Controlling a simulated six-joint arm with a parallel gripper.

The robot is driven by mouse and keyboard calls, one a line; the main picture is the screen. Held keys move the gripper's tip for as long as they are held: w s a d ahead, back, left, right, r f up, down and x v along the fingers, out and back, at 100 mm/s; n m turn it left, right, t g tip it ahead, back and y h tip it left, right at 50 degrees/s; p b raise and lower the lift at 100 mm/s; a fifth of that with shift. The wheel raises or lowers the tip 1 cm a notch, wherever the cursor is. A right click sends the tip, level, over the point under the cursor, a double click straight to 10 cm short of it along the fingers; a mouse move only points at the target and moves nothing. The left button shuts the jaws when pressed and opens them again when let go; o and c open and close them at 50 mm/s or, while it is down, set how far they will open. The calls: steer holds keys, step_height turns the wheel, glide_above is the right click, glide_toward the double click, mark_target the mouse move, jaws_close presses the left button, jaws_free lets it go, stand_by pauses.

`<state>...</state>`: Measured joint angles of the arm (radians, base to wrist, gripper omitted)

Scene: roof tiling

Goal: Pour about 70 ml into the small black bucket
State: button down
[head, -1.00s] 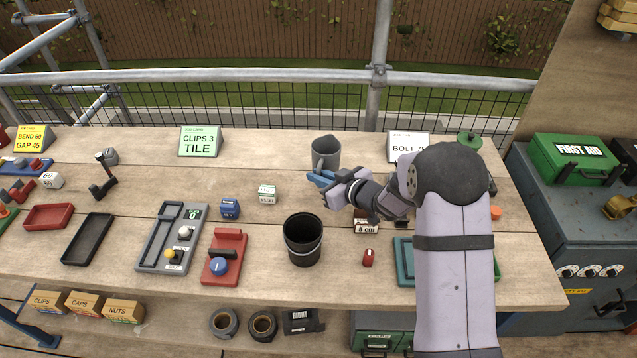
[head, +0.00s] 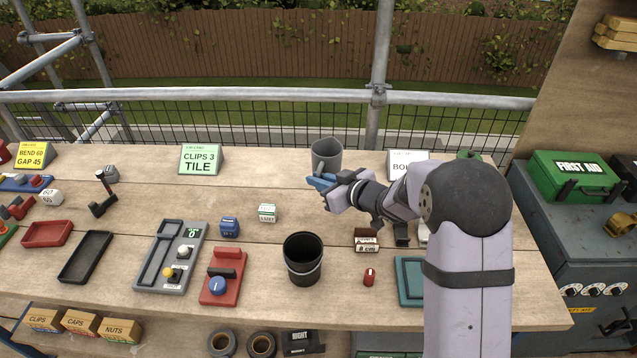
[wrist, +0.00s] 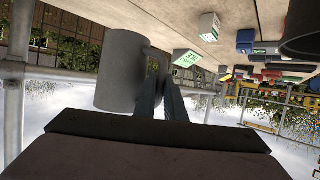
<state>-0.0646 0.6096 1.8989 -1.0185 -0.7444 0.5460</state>
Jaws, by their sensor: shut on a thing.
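A grey mug-like jug (head: 327,155) is near the back of the bench in the head view, upright as far as I can tell. My gripper (head: 322,181) is shut on its handle side, and blue fingertips show there. In the wrist view the jug (wrist: 122,70) fills the upper left, with the gripper fingers (wrist: 163,100) at its handle. The inside of the jug is too dark to tell its contents. The small black bucket (head: 303,262) stands upright in front of the jug, nearer the bench's front edge. Part of it shows at the wrist view's right edge (wrist: 304,35).
A red block with a blue knob (head: 222,278) lies left of the bucket. A small red object (head: 369,277) and a label block (head: 366,243) lie to its right. A white-green cube (head: 267,212) sits between jug and bucket to the left.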

steer(key=shift+a+r, duration=0.1)
steer(key=shift+r, duration=0.05)
steer(key=shift+w+a+r+m+t+h+p, duration=0.5)
steer(key=shift+a+r+m+t+h+p, duration=1.2)
steer(key=shift+a, duration=6.65)
steer(key=s+a+f+m+h+p, duration=0.1)
steer(key=s+f+m+h, duration=0.1)
steer(key=s, duration=0.3)
steer(key=s+a+f+m+h+p, duration=0.1)
steer(key=s+a+f+h, duration=0.1)
steer(key=s+f, duration=0.2)
steer(key=s+a+f+m+h+p, duration=0.1)
steer(key=s+f+m+h+p, duration=0.1)
steer(key=s, duration=0.4)
steer(key=shift+s+a+f+m, duration=0.1)
steer(key=shift+a+f+m, duration=0.15)
steer(key=shift+f, duration=0.2)
steer(key=shift+d+f+b, duration=0.1)
steer(key=shift+d+b, duration=0.1)
steer(key=shift+b, duration=0.35)
